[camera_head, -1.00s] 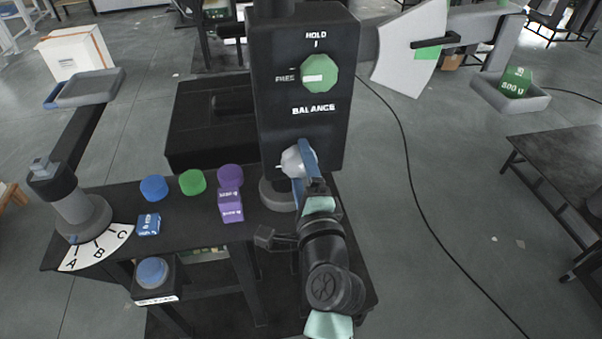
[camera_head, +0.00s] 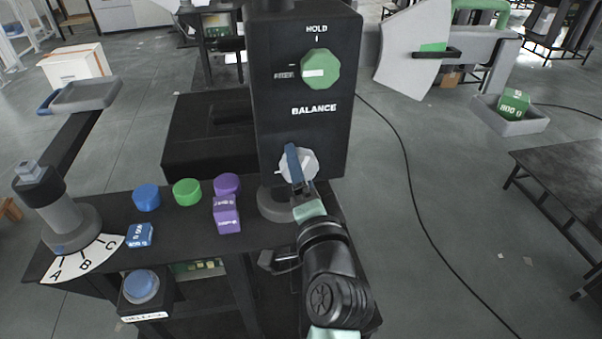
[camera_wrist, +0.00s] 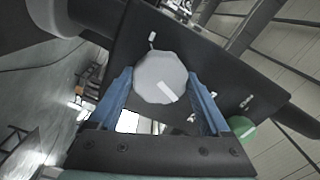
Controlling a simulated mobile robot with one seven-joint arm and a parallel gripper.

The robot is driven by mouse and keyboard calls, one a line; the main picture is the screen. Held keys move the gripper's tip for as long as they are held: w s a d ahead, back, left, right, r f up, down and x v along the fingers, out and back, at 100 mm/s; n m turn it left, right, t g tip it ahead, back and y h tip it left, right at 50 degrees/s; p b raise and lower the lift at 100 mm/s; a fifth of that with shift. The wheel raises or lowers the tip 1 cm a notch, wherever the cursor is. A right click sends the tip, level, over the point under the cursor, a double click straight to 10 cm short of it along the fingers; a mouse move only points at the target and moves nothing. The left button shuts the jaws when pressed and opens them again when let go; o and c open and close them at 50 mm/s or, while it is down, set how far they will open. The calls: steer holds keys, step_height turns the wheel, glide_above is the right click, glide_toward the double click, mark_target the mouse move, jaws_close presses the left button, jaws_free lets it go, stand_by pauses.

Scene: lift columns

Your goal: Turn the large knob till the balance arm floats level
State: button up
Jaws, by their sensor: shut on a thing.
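The large grey faceted knob (camera_head: 308,167) is low on the front of the black column (camera_head: 305,130). My gripper (camera_head: 298,168) is shut on it; in the wrist view its blue fingers stand either side of the knob (camera_wrist: 160,78). The balance arm (camera_head: 490,50) is at the upper right, with a grey pan (camera_head: 515,125) holding a green weight (camera_head: 513,103). A dark pointer (camera_head: 440,52) lies roughly horizontal over the white scale (camera_head: 405,70), near the lower edge of its green mark (camera_head: 433,46). Part of the arm is hidden behind the column.
A smaller green knob (camera_head: 320,68) above has its white bar toward FREE. Blue, green and purple discs and small weights stand on the black bench (camera_head: 180,228). A lever with a grey pan (camera_head: 85,96) and a RELEASE button (camera_head: 141,286) are at the left.

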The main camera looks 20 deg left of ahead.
stand_by(0.3)
steer(key=o, duration=1.2)
steer(key=b+v, duration=0.2)
steer(key=v, duration=1.1)
